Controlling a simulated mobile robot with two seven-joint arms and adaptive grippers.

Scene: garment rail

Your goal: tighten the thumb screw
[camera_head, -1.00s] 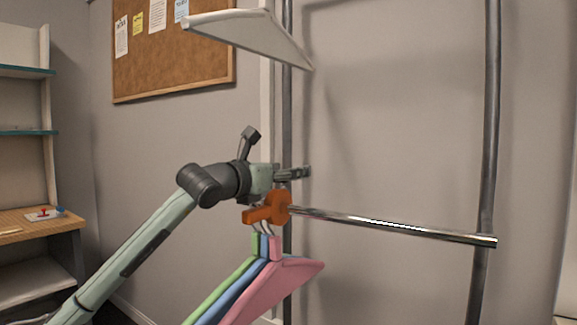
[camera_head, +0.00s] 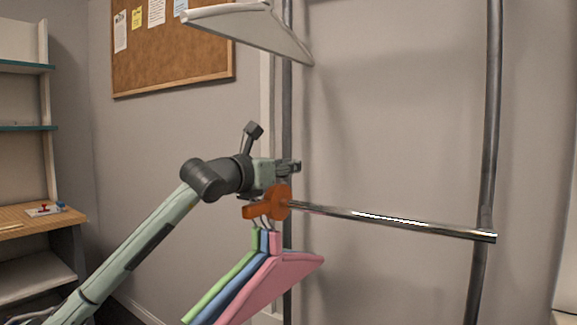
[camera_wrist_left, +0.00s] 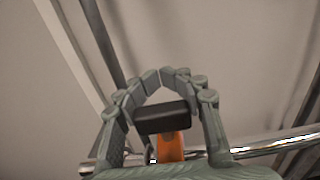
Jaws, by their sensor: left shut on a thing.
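The thumb screw (camera_wrist_left: 163,118) has a black block-shaped knob and sits on an orange clamp (camera_wrist_left: 171,147) in the left wrist view. The orange clamp (camera_head: 280,202) shows in the head view at the left end of the metal rail (camera_head: 390,220); the screw is hidden there. My left gripper (camera_head: 291,166) is just above the clamp. In the left wrist view its fingers (camera_wrist_left: 160,75) curve around both sides of the knob, shut on it, tips close together beyond it. My right gripper is not in view.
Green, blue and pink hangers (camera_head: 285,269) hang just below the clamp. A white hanger-shaped piece (camera_head: 245,22) is above the gripper. Dark upright posts (camera_head: 490,120) stand left and right. A shelf unit (camera_head: 30,185) is at far left. The space right of the gripper above the rail is clear.

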